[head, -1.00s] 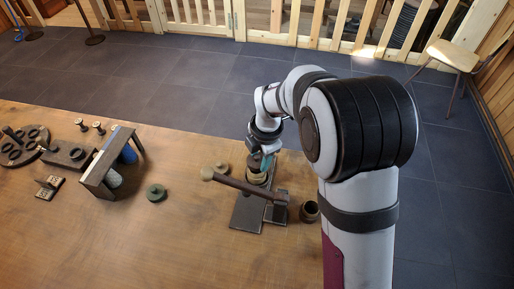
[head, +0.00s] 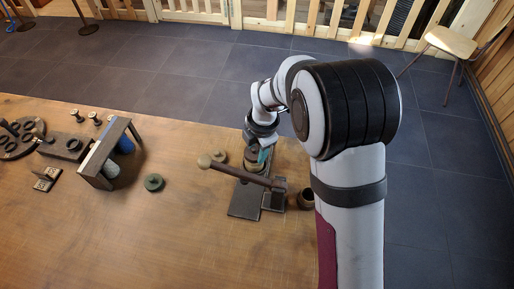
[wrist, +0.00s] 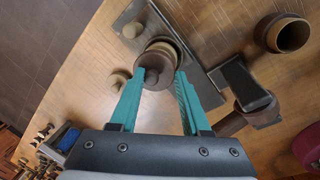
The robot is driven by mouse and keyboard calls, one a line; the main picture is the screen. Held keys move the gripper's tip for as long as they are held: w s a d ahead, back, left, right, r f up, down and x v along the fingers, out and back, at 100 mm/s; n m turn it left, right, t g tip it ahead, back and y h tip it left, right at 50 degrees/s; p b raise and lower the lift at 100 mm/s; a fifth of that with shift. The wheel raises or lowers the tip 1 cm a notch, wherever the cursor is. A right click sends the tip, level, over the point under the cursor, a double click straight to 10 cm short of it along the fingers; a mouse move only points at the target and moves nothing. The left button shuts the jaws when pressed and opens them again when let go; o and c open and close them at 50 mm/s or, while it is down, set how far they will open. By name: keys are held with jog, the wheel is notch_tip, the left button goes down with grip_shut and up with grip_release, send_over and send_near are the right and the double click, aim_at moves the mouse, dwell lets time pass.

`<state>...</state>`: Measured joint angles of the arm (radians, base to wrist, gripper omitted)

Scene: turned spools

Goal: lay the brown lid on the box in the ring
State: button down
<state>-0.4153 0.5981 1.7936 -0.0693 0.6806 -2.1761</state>
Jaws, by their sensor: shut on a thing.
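My gripper (wrist: 162,76) is shut on the brown lid (wrist: 154,68), with a teal finger on either side of it. In the head view my gripper (head: 262,154) is at the dark stand behind the lever. The lid is right over or against the tan box (wrist: 166,44), whose rim shows just past it in the wrist view. I cannot tell whether lid and box touch, or whether the lid is fully centred. The ring around the box is mostly hidden by the lid and the lever.
The stand's dark base plate (head: 243,201) lies in front. A brown lever (head: 238,174) with a pale ball end crosses before the box. A brown cup (head: 305,198) stands to the right, a tan lid (head: 219,156) to the left.

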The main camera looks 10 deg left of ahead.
jog(key=shift+f, duration=0.75)
dwell(1.5)
jog(key=shift+c, duration=1.4)
grip_release()
jog(key=shift+r, duration=4.25)
